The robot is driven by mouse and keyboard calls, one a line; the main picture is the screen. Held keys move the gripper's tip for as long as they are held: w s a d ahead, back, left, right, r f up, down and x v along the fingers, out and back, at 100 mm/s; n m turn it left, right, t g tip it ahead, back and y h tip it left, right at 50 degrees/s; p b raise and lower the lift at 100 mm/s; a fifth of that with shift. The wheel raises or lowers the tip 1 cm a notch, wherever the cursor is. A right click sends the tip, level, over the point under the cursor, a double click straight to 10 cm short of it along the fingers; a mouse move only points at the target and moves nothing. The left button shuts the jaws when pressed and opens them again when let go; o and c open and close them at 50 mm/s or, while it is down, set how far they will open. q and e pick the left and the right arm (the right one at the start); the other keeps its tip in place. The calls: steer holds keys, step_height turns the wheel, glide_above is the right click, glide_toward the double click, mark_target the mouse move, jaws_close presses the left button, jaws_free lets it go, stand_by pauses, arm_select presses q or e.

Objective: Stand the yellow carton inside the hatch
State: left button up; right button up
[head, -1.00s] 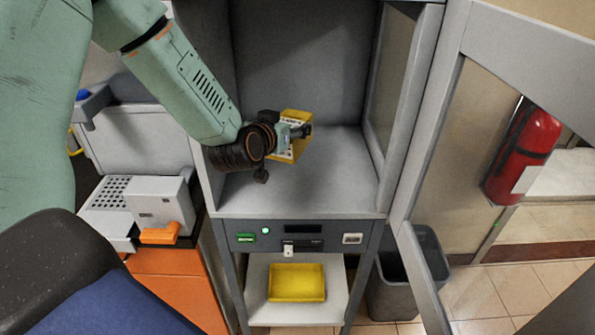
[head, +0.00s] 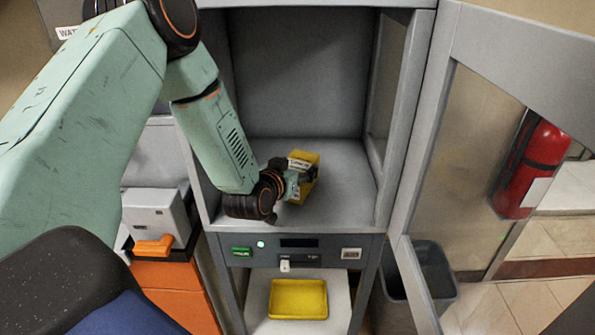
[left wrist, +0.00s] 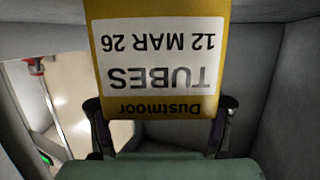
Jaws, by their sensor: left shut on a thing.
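The yellow carton (head: 305,172) is inside the open hatch (head: 340,185), low over its grey floor. I cannot tell whether it touches the floor. In the left wrist view the carton (left wrist: 160,50) fills the upper middle, its white label upside down and reading "TUBES 12 MAR 26". My left gripper (head: 298,182) is shut on the carton, reaching in from the left side of the hatch. Its two fingers also show at the carton's sides in the left wrist view (left wrist: 160,128). My right gripper is not in view.
The hatch door (head: 420,150) stands open at the right, with a red fire extinguisher (head: 532,165) seen beyond it. A control panel (head: 300,252) lies under the opening, above a yellow tray (head: 298,299). A grey bin (head: 425,280) stands at lower right. The hatch floor right of the carton is clear.

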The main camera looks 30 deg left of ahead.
arm_select(q)
steer(key=shift+s+a+f, duration=0.1)
steer(key=shift+a+f, duration=0.6)
steer(key=shift+a, duration=0.2)
steer(key=o, duration=1)
steer(key=shift+d, duration=0.15)
steer(key=o, duration=0.3)
steer(key=shift+d+r, duration=0.25)
steer(key=shift+d, duration=0.3)
steer(key=shift+o, duration=0.9)
steer(key=shift+a+f, duration=0.15)
steer(key=shift+a, duration=0.4)
steer(key=shift+s+d+r, duration=0.3)
steer(key=shift+s+d, duration=0.1)
steer(key=shift+d, duration=0.1)
steer(key=p+v, duration=0.2)
steer(key=v, duration=0.8)
steer(key=shift+s, duration=0.45)
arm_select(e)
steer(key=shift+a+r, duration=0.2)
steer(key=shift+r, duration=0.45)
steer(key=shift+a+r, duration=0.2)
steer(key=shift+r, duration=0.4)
arm_select(q)
steer(key=shift+a, duration=0.15)
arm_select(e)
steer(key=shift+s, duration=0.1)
